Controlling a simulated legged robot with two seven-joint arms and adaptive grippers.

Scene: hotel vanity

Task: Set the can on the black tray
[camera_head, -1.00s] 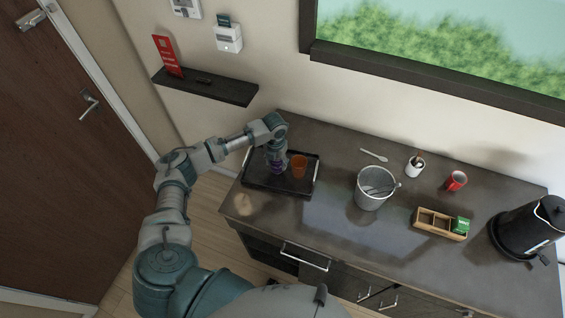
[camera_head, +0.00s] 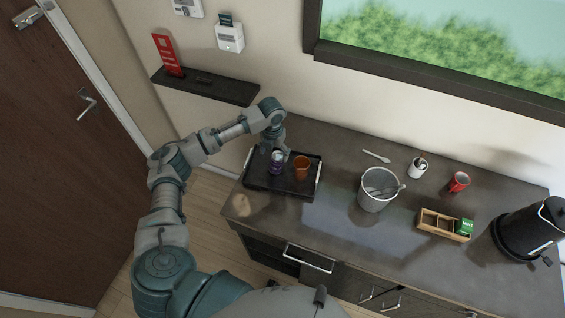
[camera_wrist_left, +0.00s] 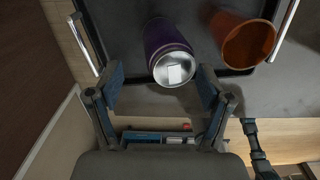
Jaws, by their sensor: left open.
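A purple can (camera_head: 277,165) with a silver top stands upright on the black tray (camera_head: 262,186) at the left end of the counter. It also shows in the left wrist view (camera_wrist_left: 166,36), with the tray (camera_wrist_left: 205,20) under it. My left gripper (camera_wrist_left: 161,88) is open, its two fingers apart and clear of the can, which lies just beyond the fingertips. In the head view the left gripper (camera_head: 272,145) is close behind the can. My right gripper is not seen.
An orange cup (camera_head: 301,168) stands on the tray beside the can.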

